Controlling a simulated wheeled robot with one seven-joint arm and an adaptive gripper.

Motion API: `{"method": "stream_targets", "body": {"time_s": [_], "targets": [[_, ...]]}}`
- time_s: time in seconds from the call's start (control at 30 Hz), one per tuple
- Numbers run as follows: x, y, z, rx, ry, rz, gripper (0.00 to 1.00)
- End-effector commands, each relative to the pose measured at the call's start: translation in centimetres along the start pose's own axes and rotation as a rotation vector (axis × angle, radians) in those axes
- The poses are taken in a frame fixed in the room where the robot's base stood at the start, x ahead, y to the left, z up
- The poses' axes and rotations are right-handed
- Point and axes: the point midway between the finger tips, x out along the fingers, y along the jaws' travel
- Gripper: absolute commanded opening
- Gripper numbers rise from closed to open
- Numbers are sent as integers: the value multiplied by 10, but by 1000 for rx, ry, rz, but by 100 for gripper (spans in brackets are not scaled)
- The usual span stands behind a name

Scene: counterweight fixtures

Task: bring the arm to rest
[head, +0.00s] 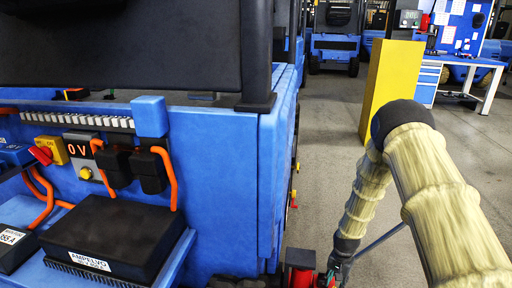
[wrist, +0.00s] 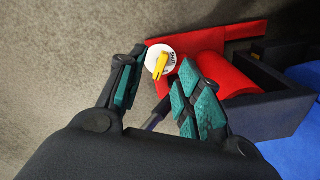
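My gripper (wrist: 161,66) shows in the wrist view with its two teal-padded fingers apart, and I see nothing clamped between them. Past the fingertips is a white round knob (wrist: 153,54) with a yellow lever, on or in front of a red part (wrist: 205,70). I cannot tell whether a finger touches it. In the head view my arm, in a cream ribbed sleeve, bends down at the right. My gripper (head: 336,268) is low at the bottom edge, beside a red block (head: 299,258), and is too small there to read.
A blue machine (head: 225,170) with a "0 V" display (head: 82,149), orange cables and a black box (head: 110,240) fills the left. A yellow post (head: 390,85) stands behind my arm. A blue workbench (head: 470,62) is at the back right. Grey floor (head: 325,150) lies open between.

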Motion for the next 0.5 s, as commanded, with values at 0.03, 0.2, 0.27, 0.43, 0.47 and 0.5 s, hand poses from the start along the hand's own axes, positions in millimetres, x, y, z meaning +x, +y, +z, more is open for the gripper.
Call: {"method": "stream_targets", "body": {"time_s": [0.03, 0.2, 0.27, 0.43, 0.47, 0.5], "targets": [[11, 7, 19, -27, -7, 5, 35], [43, 34, 85, -143, -7, 5, 35], [51, 44, 110, -186, -7, 5, 35], [67, 76, 179, -307, -7, 3, 35], [69, 82, 192, -328, -7, 3, 35], [70, 90, 208, -357, -8, 3, 35]]}}
